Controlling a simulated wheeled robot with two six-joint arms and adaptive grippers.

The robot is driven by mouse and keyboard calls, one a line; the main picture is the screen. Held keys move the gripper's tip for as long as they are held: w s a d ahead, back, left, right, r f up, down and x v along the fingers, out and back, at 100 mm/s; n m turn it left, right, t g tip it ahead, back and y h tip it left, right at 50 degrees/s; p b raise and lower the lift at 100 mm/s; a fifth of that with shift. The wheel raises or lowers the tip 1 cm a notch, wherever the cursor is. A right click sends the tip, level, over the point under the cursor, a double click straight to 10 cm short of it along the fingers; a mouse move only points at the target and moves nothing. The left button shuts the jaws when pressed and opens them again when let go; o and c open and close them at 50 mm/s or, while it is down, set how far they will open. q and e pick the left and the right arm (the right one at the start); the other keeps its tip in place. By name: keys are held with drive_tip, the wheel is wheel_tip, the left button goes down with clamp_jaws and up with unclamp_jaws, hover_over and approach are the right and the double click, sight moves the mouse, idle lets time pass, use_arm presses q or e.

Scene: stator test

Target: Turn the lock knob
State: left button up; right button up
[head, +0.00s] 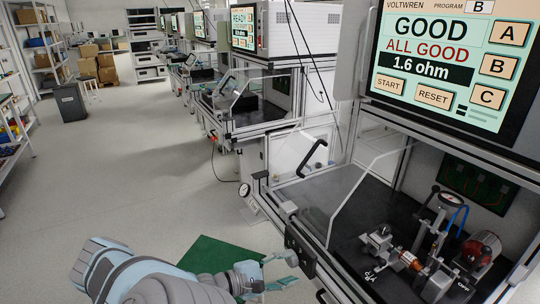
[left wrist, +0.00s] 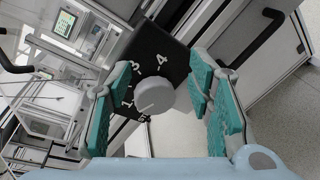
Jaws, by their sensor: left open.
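The lock knob (left wrist: 153,101) is a round grey dial on a black plate (left wrist: 168,50) with white numbers in the left wrist view. A thin mark runs across its face toward the lower left. My left gripper (left wrist: 162,76) is open, with its teal finger pads on either side of the knob and gaps showing between them. In the head view my left gripper (head: 284,271) is beside a black box (head: 299,249) on the front edge of the test station; the knob face cannot be made out there. My right gripper is not in view.
The station screen (head: 446,60) reads GOOD, ALL GOOD, 1.6 ohm. A clear guard (head: 340,200) and a black handle (head: 312,157) are above the box. A stator fixture (head: 408,258) stands inside. A green mat (head: 208,256) lies on the floor, which is open to the left.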

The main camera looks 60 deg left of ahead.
use_arm(q)
drive_tip(key=shift+s+a+f+m+g, duration=0.25)
drive_tip(key=shift+f+m, duration=0.2)
drive_tip(key=shift+f, duration=0.2)
drive_tip(key=shift+s+a+f+m+g, duration=0.15)
drive_tip(key=shift+s+a+f+m, duration=0.1)
drive_tip(key=shift+f+m, duration=0.3)
